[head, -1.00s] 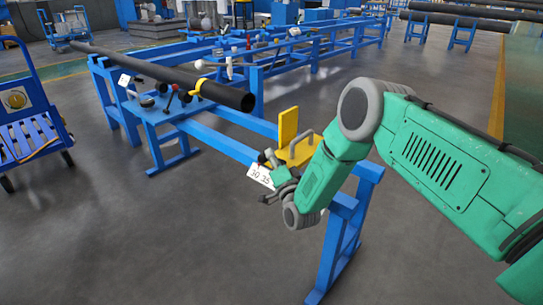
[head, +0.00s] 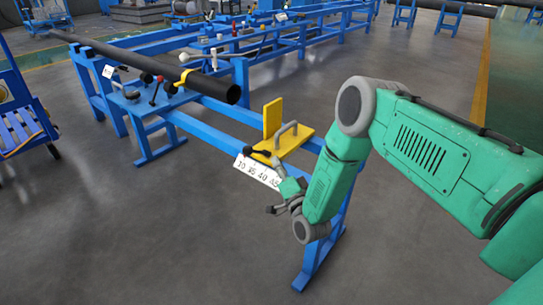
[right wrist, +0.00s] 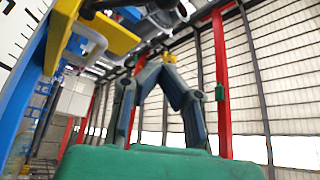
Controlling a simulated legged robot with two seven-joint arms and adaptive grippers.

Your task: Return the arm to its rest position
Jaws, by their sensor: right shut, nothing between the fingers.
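My right arm (head: 425,150) is green with grey joints and comes in from the right in the head view. My right gripper (head: 278,209) is small and dark there. It is shut and empty, just below and in front of the white number scale on the bench, and I cannot tell the exact gap. In the right wrist view a green part of my own arm (right wrist: 150,163) fills the bottom edge. My left arm and gripper are not in view.
A yellow bracket (head: 272,118) with a grey handle stands on the blue bench (head: 205,108) beside the scale (head: 257,171). A black pipe (head: 150,65) rests on the bench. A blue cart (head: 20,125) stands at left. The front floor is clear.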

